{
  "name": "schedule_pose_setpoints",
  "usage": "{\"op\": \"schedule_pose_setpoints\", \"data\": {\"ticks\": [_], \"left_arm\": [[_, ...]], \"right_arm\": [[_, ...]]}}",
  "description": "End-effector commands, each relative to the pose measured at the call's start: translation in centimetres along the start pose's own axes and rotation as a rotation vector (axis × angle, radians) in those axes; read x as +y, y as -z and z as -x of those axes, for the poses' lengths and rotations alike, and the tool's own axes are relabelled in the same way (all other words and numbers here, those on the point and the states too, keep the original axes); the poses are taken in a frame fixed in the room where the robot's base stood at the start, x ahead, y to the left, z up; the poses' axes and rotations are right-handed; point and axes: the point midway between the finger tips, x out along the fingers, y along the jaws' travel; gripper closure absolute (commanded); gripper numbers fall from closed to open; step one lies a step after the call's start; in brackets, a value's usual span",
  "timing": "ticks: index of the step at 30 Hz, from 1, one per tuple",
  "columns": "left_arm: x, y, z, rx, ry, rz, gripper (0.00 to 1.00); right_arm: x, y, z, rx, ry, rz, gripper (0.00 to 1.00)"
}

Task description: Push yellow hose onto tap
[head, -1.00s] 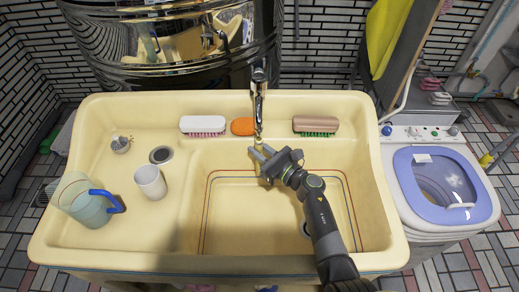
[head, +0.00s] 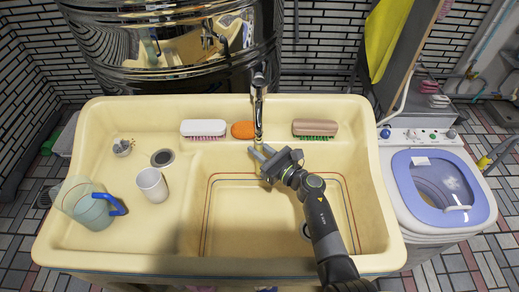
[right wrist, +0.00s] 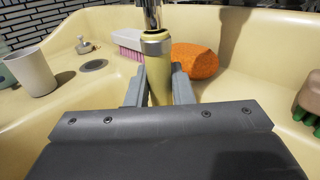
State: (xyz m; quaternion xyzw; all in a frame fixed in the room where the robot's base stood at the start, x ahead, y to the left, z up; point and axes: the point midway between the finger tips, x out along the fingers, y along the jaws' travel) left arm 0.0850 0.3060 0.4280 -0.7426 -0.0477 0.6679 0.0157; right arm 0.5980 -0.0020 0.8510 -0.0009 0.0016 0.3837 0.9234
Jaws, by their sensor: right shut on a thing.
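The chrome tap (head: 259,96) hangs down over the back of the cream sink (head: 285,225). Its lower end (right wrist: 149,14) shows at the top of the right wrist view. My right gripper (head: 262,160) is shut on the yellow hose (right wrist: 158,88), below the tap. The hose stands about upright between the fingers, with a metal band and a dark opening at its top. The tap's end is right at that opening; I cannot tell how far, if at all, it is inside. In the head view the hose is mostly hidden by the gripper. My left gripper is not in view.
A white brush (head: 203,128), an orange sponge (head: 243,130) and a brown brush (head: 315,128) lie on the back ledge. A washing machine (head: 440,185) is at right.

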Motion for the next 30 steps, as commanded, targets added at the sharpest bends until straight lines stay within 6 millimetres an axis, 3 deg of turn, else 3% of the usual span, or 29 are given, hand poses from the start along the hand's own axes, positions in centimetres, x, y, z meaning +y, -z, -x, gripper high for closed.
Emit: {"op": "schedule_pose_setpoints", "data": {"ticks": [26,27,30], "left_arm": [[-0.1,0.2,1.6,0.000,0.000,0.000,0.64],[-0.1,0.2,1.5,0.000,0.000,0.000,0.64],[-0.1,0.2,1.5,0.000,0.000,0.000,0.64]], "right_arm": [[0.0,-2.0,0.0,-0.003,0.000,0.000,0.99],[0.0,-1.9,0.0,-0.003,0.000,0.000,0.74],[0.0,-1.8,0.0,-0.002,0.000,0.000,0.61]]}}
